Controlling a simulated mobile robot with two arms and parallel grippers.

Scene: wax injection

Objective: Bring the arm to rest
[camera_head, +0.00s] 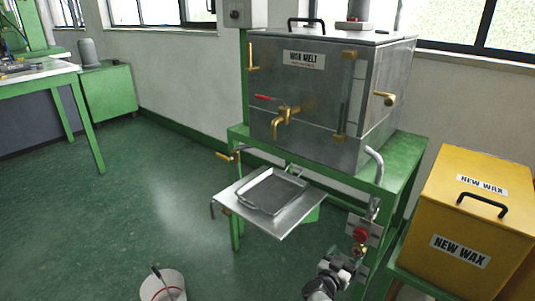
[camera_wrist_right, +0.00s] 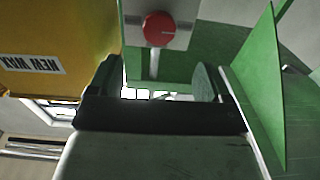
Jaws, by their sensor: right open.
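My right gripper (camera_head: 347,262) is low in the head view, just below the red knob (camera_head: 361,234) on the front of the green stand. In the right wrist view the gripper (camera_wrist_right: 155,82) has its two fingers apart with nothing between them. The red round knob (camera_wrist_right: 158,29) shows beyond the fingertips there, apart from them. My left gripper is in neither view.
The steel wax melt tank (camera_head: 315,95) with its brass tap (camera_head: 285,115) stands on the green stand (camera_head: 405,155). A metal tray (camera_head: 272,190) lies on the shelf (camera_head: 232,197). The yellow new wax box (camera_head: 460,215) is at right. A white bucket (camera_head: 163,286) stands on open floor.

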